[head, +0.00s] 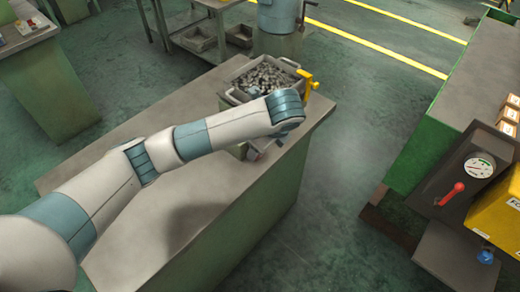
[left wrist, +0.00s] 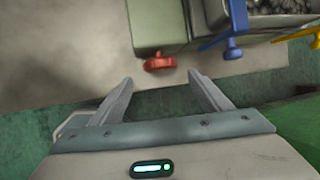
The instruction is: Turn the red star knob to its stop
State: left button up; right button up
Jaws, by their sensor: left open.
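The red star knob (left wrist: 160,62) shows in the left wrist view, on the side of a grey-green block (left wrist: 158,25) at the edge of the table top. My left gripper (left wrist: 160,79) is open, with its two fingers to either side of the knob's line. The knob lies just beyond the fingertips, roughly centred between them, and nothing is held. In the head view my left arm reaches across the table, and its forearm and wrist hide most of the block; the knob is not clear there. My right gripper is in neither view.
A blue handle (left wrist: 233,50) stands close right of the knob, and a yellow one (left wrist: 315,38) is farther right. A bin of metal parts (head: 262,76) sits at the table's (head: 110,165) far end. A panel with a red lever (head: 451,194) stands right, across open floor.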

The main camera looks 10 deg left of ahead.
pick_arm(q)
jog(key=p+x, duration=0.2)
jog(key=x, duration=0.5)
jog(key=shift+w+a+f, duration=0.1)
jog(key=shift+w, duration=0.05)
jog(key=shift+c, duration=0.7)
jog(key=c, duration=0.9)
